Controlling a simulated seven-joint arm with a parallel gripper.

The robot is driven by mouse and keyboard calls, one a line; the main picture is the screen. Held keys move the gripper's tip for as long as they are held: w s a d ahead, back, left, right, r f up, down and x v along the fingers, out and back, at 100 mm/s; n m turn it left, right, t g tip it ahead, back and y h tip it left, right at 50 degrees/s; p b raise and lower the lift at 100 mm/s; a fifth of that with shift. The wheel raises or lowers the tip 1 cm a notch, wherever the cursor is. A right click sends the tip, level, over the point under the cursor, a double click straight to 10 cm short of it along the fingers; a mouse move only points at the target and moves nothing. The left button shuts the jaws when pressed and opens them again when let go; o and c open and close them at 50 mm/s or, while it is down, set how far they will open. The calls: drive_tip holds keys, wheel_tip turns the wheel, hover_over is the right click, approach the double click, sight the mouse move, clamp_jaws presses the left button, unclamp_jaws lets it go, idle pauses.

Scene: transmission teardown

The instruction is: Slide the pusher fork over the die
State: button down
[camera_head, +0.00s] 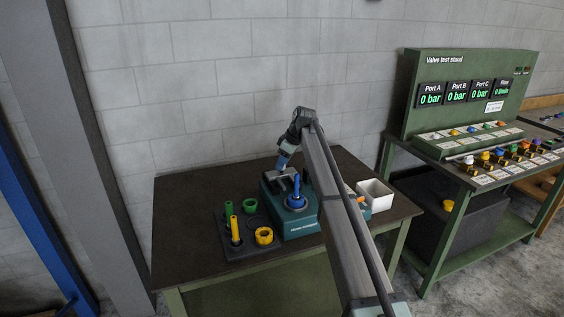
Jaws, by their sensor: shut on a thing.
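A teal bench unit (305,226) stands on the dark table. A round blue part with an upright blue pin (296,201) sits on its top; I take this to be the die. A grey piece, which looks like the pusher fork (284,175), shows at the back left of the unit's top, behind the blue part. My gripper (281,167) reaches down to the grey piece from above and is shut on it. The fingertips are small and partly dark, so the exact grip is unclear. I cannot tell whether the fork touches the unit.
A dark tray (232,248) left of the unit holds green and yellow rings and rods. A white bin (375,196) stands on the right, partly behind my arm. The table's left side is clear. A green valve test stand (470,95) is farther right.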

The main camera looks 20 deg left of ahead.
drive_tip(key=s+d, duration=0.5)
drive_tip(key=shift+d+f, duration=0.1)
drive_tip(key=c, duration=0.8)
unclamp_jaws()
drive_tip(key=v, duration=1.4)
